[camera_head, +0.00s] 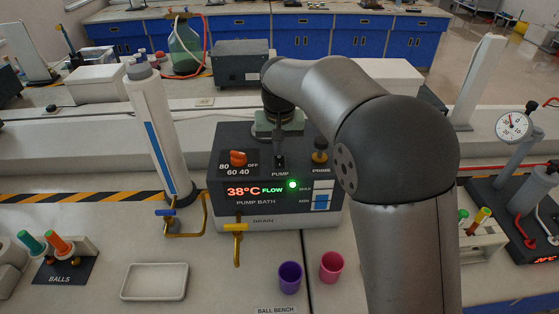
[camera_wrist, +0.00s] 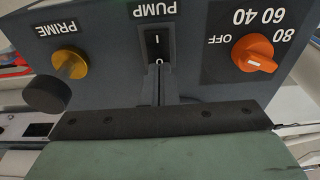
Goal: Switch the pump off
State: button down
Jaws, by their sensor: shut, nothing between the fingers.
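The pump bath (camera_head: 229,205) is a dark box on the bench, with a lit 38°C display and a lit green lamp (camera_head: 292,185) beside FLOW.
An orange temperature dial (camera_head: 238,158) is left of the switch and a PRIME plunger (camera_head: 319,150) right of it. A brass drain tap (camera_head: 236,228) sticks out in front. A white cylinder (camera_head: 152,125) stands left. A white tray (camera_head: 154,282), purple cup (camera_head: 290,277) and pink cup (camera_head: 331,266) are in front.

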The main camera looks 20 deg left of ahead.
jog(key=shift+f, duration=0.3)
jog(key=shift+r, duration=0.1)
jog(key=shift+r+p, duration=2.6)
jog(key=shift+r, duration=0.9)
jog(key=s+d+r+m, duration=0.1)
jog(key=s+d, duration=0.3)
jog(key=d, duration=0.6)
jog(key=s+d+m, duration=0.1)
jog(key=s+d, duration=0.3)
jog(key=d, duration=0.6)
jog(key=s+d+f+m, duration=0.1)
jog(key=s+d+f, duration=0.2)
jog(key=s+d, duration=0.3)
jog(key=s+d+f+m+b, duration=0.1)
jog(key=s+d+f, duration=0.2)
jog(key=s, duration=1)
jog(key=d, duration=0.3)
jog(key=shift+d+f+g+h, duration=0.3)
jog(key=shift+d, duration=0.05)
